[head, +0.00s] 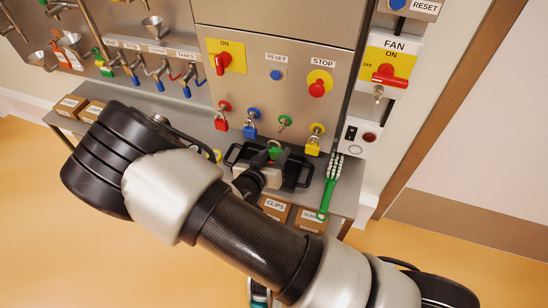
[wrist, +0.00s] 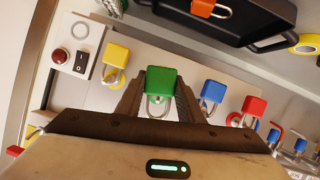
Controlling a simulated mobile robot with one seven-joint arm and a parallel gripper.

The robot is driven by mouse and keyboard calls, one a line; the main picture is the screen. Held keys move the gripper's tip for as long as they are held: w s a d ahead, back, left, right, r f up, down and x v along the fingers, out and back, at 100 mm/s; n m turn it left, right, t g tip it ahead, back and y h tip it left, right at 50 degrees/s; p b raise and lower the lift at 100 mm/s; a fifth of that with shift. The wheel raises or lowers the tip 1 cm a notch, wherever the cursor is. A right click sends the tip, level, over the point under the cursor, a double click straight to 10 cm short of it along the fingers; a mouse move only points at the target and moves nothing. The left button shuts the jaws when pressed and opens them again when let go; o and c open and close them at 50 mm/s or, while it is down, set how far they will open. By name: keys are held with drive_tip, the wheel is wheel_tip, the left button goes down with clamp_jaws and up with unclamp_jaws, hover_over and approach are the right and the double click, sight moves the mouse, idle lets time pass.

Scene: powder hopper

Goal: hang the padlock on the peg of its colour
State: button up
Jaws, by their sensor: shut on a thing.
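A green padlock (wrist: 161,78) sits between the two fingers of my gripper (wrist: 160,98), with its shackle on the side away from the tray. In the head view the green padlock (head: 275,152) shows just below the green peg (head: 284,121); whether it touches the panel cannot be told. My gripper (head: 268,158) is shut on it, above the black tray. No padlock body hangs at the green peg. A red padlock (head: 221,123), a blue padlock (head: 250,131) and a yellow padlock (head: 312,148) hang on the pegs of their own colours.
The black tray (head: 301,177) lies on the shelf under the pegs; an orange padlock (wrist: 207,8) is in it. CLIPS (head: 274,209) and another labelled box stand in front. The blue and yellow padlocks flank the green peg closely.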

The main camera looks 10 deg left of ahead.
drive_tip(key=shift+w+a+r+b+x, duration=0.15)
drive_tip(key=shift+b+x, duration=0.25)
drive_tip(key=shift+x, duration=0.75)
drive_tip(key=shift+w+r+b+x, duration=0.15)
drive_tip(key=shift+b+x, duration=0.25)
drive_tip(key=shift+x, duration=0.7)
drive_tip(key=shift+a+r+b+x, duration=0.1)
drive_tip(key=shift+r+b+x, duration=0.25)
drive_tip(key=shift+x, duration=0.8)
drive_tip(key=shift+f, duration=0.1)
drive_tip(key=o, duration=1.2)
drive_tip(key=shift+c, duration=0.2)
drive_tip(key=shift+s, duration=0.1)
drive_tip(key=p+v, duration=0.3)
drive_tip(key=v, duration=1.4)
drive_tip(key=shift+p, duration=0.3)
